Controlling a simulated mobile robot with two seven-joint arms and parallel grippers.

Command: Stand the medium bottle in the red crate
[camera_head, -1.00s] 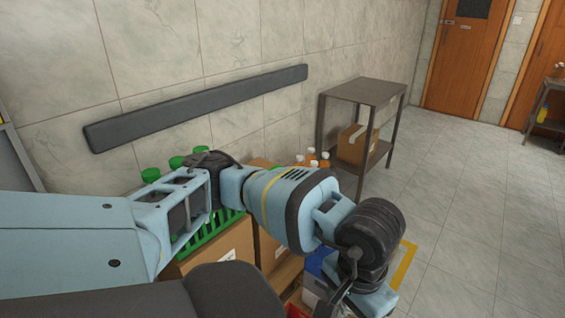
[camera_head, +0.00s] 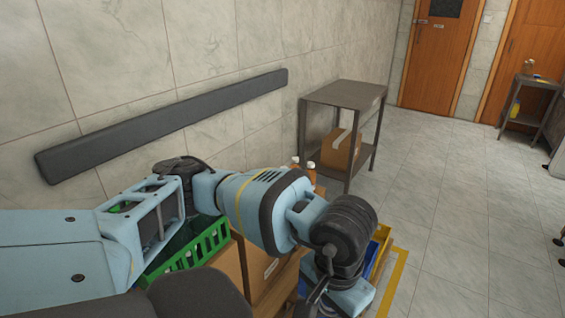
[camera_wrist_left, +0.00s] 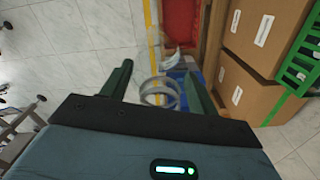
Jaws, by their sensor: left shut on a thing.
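In the left wrist view my left gripper (camera_wrist_left: 157,70) is shut on a clear, see-through bottle (camera_wrist_left: 160,92), whose round ring shape shows between the two green fingers. I cannot judge the bottle's size or full outline. The red crate (camera_wrist_left: 182,20) is at the top of the left wrist view, beyond the fingertips, and the bottle appears apart from it. In the head view my left arm crosses the picture; its fingers and the bottle are hidden or out of frame. My right gripper is in neither view.
A blue bin (camera_wrist_left: 185,80) lies beside the right finger. Cardboard boxes (camera_wrist_left: 250,95) and a green crate (camera_wrist_left: 300,62) are to its right. In the head view, a green crate (camera_head: 212,242) stands behind my arm and a grey shelf (camera_head: 345,95) by the wall.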

